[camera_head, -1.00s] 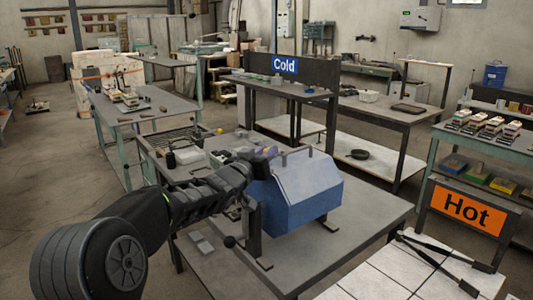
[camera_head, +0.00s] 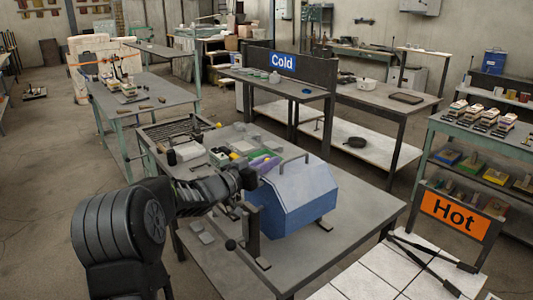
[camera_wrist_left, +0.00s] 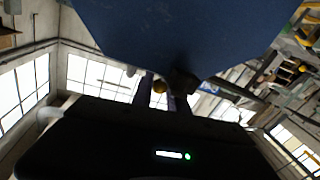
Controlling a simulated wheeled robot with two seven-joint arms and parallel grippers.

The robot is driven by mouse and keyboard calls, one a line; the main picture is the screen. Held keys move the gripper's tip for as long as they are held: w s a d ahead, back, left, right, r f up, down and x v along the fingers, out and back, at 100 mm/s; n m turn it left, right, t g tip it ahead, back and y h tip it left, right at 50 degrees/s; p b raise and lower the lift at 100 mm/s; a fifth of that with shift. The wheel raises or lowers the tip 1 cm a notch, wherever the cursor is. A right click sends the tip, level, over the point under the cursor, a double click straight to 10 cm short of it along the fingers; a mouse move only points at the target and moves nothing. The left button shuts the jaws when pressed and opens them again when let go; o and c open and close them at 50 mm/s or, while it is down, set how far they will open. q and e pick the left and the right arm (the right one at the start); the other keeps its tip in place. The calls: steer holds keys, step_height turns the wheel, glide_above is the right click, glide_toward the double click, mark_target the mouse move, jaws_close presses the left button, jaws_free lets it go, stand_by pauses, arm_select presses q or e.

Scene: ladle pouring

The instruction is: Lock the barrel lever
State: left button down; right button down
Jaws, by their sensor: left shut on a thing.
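The blue faceted barrel (camera_head: 297,197) sits in its dark stand on the grey table (camera_head: 345,228), with a handle (camera_head: 293,160) on top. My left gripper (camera_head: 266,164), with purple fingers, is at the barrel's upper left side. In the left wrist view, the barrel (camera_wrist_left: 190,35) fills the top and the left fingers (camera_wrist_left: 165,92) are close beneath it, beside a dark part. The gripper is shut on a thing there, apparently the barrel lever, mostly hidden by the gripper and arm. My right gripper is not in view.
A black ball knob (camera_head: 231,244) stands out at the front left of the stand. Small items and a rack (camera_head: 178,132) lie behind the barrel. The Hot sign (camera_head: 455,215) stands at the right, the Cold sign (camera_head: 283,63) at the back. The table's right side is clear.

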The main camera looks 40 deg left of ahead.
arm_select(q)
steer(key=c, duration=1.3)
jaws_free()
steer(key=shift+s, duration=0.1)
steer(key=shift+s+a, duration=0.1)
steer(key=shift+s, duration=0.5)
steer(key=s+b, duration=0.1)
steer(key=s, duration=0.5)
steer(key=shift+s+a+b, duration=0.2)
steer(key=shift+a+b, duration=0.1)
steer(key=shift+b, duration=0.1)
